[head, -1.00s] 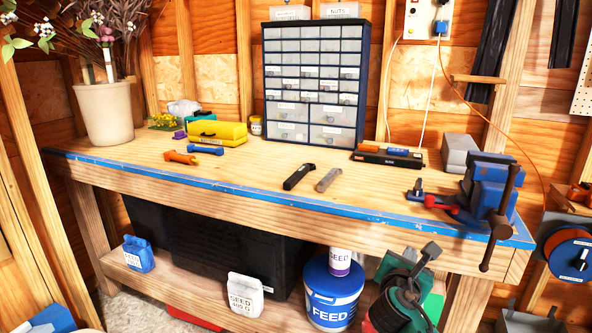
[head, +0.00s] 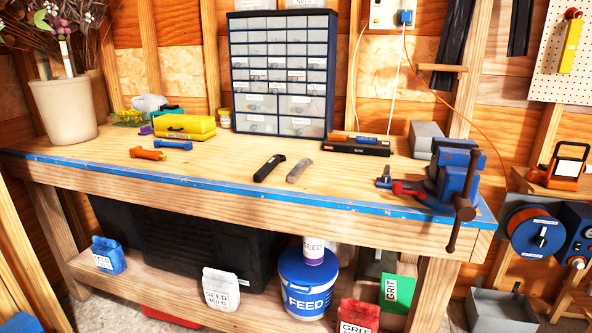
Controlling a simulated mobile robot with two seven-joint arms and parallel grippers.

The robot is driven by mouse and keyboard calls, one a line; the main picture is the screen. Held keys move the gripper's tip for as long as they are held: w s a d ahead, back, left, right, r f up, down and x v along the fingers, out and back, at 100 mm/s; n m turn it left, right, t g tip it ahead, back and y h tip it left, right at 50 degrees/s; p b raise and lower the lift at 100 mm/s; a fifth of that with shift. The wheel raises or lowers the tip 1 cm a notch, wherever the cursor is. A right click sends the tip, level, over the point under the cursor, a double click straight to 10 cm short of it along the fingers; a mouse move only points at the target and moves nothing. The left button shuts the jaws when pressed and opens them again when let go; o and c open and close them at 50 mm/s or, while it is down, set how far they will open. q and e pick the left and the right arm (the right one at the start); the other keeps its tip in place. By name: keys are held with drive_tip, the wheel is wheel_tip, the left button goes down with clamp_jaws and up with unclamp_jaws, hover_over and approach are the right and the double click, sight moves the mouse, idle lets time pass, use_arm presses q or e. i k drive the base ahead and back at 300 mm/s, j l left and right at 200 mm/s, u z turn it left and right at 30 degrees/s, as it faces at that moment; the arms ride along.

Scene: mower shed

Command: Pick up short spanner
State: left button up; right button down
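Two slim tools lie side by side on the workbench (head: 215,178), near the middle of its front half. One is black (head: 269,168) and the other is a slightly shorter grey tool (head: 299,171). The grey one may be the short spanner, but it is too small to tell for sure. Both lie flat and apart from each other, with bare wood around them. Neither of my grippers is in view.
A blue vise (head: 455,178) sits at the bench's right end. A drawer cabinet (head: 332,75), a yellow case (head: 186,127) and a black box (head: 356,148) stand behind. An orange tool (head: 147,153) lies left. The bench front is mostly clear.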

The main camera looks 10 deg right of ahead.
sight(295, 174)
drive_tip(key=i+l+z, duration=0.2)
drive_tip(key=i+z, duration=0.65)
drive_tip(key=i+j+u, duration=0.5)
drive_tip(key=j, duration=0.15)
